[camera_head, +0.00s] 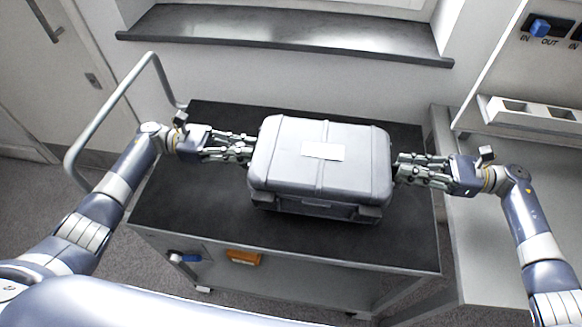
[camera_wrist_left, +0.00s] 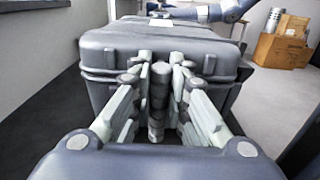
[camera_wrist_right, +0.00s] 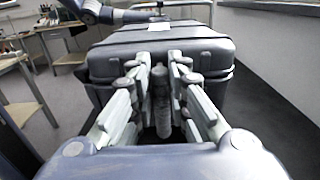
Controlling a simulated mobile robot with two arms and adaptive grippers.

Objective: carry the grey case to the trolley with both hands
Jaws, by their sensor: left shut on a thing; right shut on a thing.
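The grey case (camera_head: 290,160), with a white label on its lid, is level over the dark top of the trolley (camera_head: 170,205). I cannot tell whether it touches the top. My left gripper (camera_head: 246,150) is shut on the handle at the case's left end; the case also shows in the left wrist view (camera_wrist_left: 105,62). My right gripper (camera_head: 398,168) is shut on the handle at the right end; the case fills the middle of the right wrist view (camera_wrist_right: 110,62). In both wrist views a bar-like handle (camera_wrist_left: 157,100) (camera_wrist_right: 162,103) stands between the fingers.
The trolley's push rail (camera_head: 105,115) rises at its left end. A grey bench (camera_head: 500,225) stands close on the right, with a white holder (camera_head: 530,113) above it. A window sill (camera_head: 280,35) is behind. An orange thing (camera_head: 243,257) is below the trolley top. Cardboard boxes (camera_wrist_left: 282,48) stand beyond.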

